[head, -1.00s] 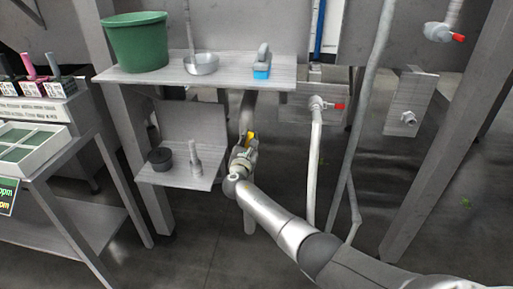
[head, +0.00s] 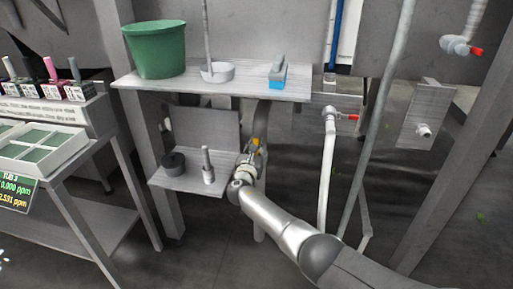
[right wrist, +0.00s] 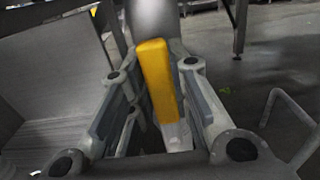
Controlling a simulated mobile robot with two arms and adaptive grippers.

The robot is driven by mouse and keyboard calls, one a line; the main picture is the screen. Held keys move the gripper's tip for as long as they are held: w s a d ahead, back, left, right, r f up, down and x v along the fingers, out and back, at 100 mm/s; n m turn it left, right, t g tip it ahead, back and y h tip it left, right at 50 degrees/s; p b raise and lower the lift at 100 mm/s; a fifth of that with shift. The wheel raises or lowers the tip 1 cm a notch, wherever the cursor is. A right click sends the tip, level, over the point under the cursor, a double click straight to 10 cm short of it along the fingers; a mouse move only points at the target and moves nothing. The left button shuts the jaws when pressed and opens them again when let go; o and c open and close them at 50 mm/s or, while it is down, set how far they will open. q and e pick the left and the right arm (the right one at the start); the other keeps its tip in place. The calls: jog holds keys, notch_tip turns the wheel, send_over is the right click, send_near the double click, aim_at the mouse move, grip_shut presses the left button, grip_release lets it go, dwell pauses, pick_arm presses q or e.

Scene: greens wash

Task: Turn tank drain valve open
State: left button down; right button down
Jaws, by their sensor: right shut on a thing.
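The drain valve's yellow lever handle (head: 256,142) shows on a grey pipe (head: 262,115) below the wall shelf in the head view. In the right wrist view the yellow handle (right wrist: 157,80) stands between my two fingers, slightly tilted, in front of the pipe (right wrist: 152,18). My right gripper (head: 251,158) is at the valve, shut on this handle. In the right wrist view its fingers (right wrist: 163,95) flank the handle on both sides. The valve body is mostly hidden behind the gripper. My left gripper is not in view.
The upper shelf (head: 205,87) holds a green bucket (head: 158,50), a ladle (head: 217,72) and a blue-based brush (head: 277,74). A lower shelf (head: 190,182) stands just left of my gripper. Red-handled taps (head: 345,117) and pipes stand to the right.

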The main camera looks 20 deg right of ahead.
jog(key=c, duration=1.3)
grip_release()
jog(key=shift+f, duration=0.15)
jog(key=shift+v, duration=6.05)
